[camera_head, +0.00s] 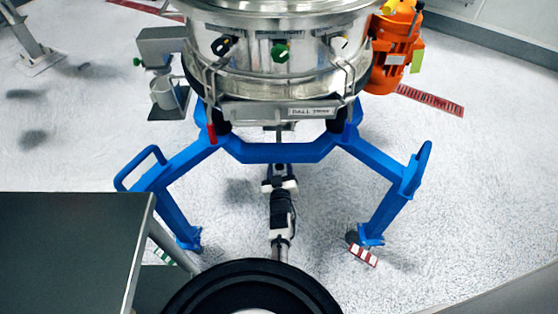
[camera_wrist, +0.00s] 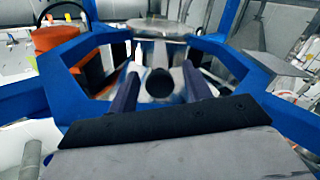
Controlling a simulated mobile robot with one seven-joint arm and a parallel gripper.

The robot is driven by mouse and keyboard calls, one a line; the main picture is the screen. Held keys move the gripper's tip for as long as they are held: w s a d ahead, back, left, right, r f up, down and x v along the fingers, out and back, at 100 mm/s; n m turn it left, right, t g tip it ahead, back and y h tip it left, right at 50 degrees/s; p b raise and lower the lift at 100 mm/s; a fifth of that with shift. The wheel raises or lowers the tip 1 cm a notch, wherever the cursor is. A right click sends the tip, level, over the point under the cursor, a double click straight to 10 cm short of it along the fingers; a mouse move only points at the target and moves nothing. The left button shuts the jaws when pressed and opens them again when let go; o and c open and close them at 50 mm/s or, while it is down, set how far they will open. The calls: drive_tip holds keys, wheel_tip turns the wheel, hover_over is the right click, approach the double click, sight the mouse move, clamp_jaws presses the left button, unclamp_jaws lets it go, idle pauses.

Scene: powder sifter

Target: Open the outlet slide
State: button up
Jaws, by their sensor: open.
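The powder sifter (camera_head: 270,70) is a shiny metal drum on a blue frame (camera_head: 275,152). My gripper (camera_head: 279,168) reaches in low under the front of the frame, below the drum. In the wrist view my gripper (camera_wrist: 161,85) is open, with one dark finger on each side. A round black knob (camera_wrist: 159,82) shows between the fingers, with metal parts behind it; it looks like the outlet slide's handle. I cannot tell whether the fingers touch it. In the head view the knob is hidden, and a thin rod (camera_head: 279,133) shows above my gripper.
Blue frame legs (camera_head: 386,212) stand on both sides of my arm. An orange motor (camera_head: 397,52) hangs at the drum's right. A metal cup (camera_head: 163,92) sits on a bracket at left. A grey tabletop (camera_head: 70,235) fills the lower left. The floor between the legs is clear.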

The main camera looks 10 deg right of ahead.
clamp_jaws()
idle(0.3)
